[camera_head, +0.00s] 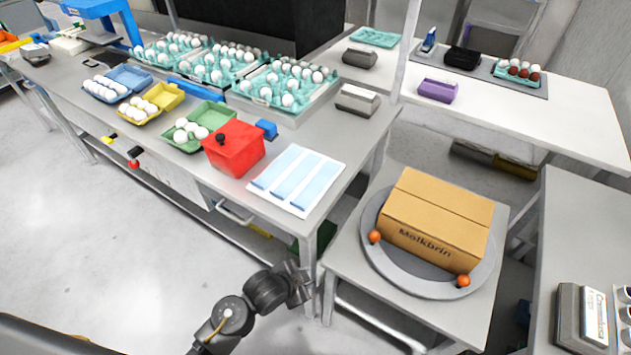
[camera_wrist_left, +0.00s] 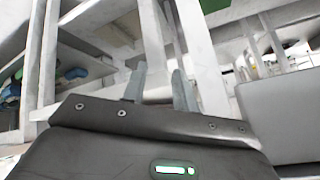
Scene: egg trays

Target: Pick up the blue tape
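A small blue item (camera_head: 266,129) sits on the long grey table, just behind the red box (camera_head: 235,150). It may be the blue tape, but it is too small to tell. A blue and white item (camera_head: 428,42) stands on the far white table; I cannot tell if it is tape. My left gripper (camera_head: 299,284) is in front of and below the near table edge, away from both. In the left wrist view my left gripper (camera_wrist_left: 160,88) has its fingers apart with nothing between them. My right gripper is not in view.
The long grey table (camera_head: 352,148) holds egg cartons, egg trays and a white-blue sheet (camera_head: 297,180). A cardboard box (camera_head: 437,222) stands on a round turntable (camera_head: 376,258) to the right. Table legs and a shelf lie close in front of the left gripper. Open floor is at left.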

